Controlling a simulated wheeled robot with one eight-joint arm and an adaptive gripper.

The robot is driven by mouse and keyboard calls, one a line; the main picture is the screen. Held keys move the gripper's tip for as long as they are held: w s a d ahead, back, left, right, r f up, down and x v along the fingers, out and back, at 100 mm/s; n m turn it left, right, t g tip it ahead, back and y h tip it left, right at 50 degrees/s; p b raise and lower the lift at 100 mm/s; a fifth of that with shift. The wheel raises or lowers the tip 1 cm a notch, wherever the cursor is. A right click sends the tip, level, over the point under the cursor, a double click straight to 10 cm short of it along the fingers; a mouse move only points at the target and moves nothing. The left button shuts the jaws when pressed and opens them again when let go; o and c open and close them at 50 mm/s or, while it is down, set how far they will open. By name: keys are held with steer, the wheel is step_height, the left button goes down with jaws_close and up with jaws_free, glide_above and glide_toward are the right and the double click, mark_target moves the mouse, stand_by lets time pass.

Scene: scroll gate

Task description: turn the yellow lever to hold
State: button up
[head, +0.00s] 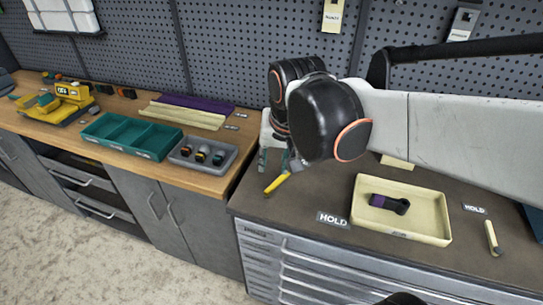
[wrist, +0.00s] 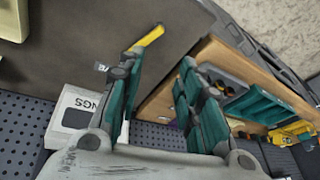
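The yellow lever (head: 277,184) sits near the left front part of the dark bench. Its yellow handle points toward the lower left, and a HOLD label (head: 332,220) lies to its right near the front edge. My gripper (head: 276,164) is just behind the lever, partly hidden by my arm. In the wrist view my gripper (wrist: 163,58) has its two teal fingers spread apart with nothing between them. The yellow lever (wrist: 150,37) shows there beyond the left fingertip. I cannot tell whether that fingertip touches it; the lever's base is hidden.
A cream tray (head: 362,228) holding a black and purple part stands on the bench. A cream lever (head: 493,238) with another HOLD label (head: 474,209) is at right. The wooden bench at left carries a teal bin (head: 130,135) and a grey tray (head: 222,165).

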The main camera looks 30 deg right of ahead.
mark_target(282, 177)
steer(key=w+d+f+m+g+p, duration=0.2)
steer(key=w+d+m+g+p, duration=0.25)
steer(key=w+d+m, duration=0.3)
steer(key=shift+t, duration=0.25)
steer(key=f+b, duration=0.1)
steer(key=f, duration=0.3)
steer(key=f+b, duration=0.1)
steer(key=f, duration=0.4)
steer(key=f+b, duration=0.1)
steer(key=f, duration=0.3)
steer(key=shift+w+a+f+b, duration=0.35)
steer(key=shift+a+f+b, duration=0.05)
jaws_close()
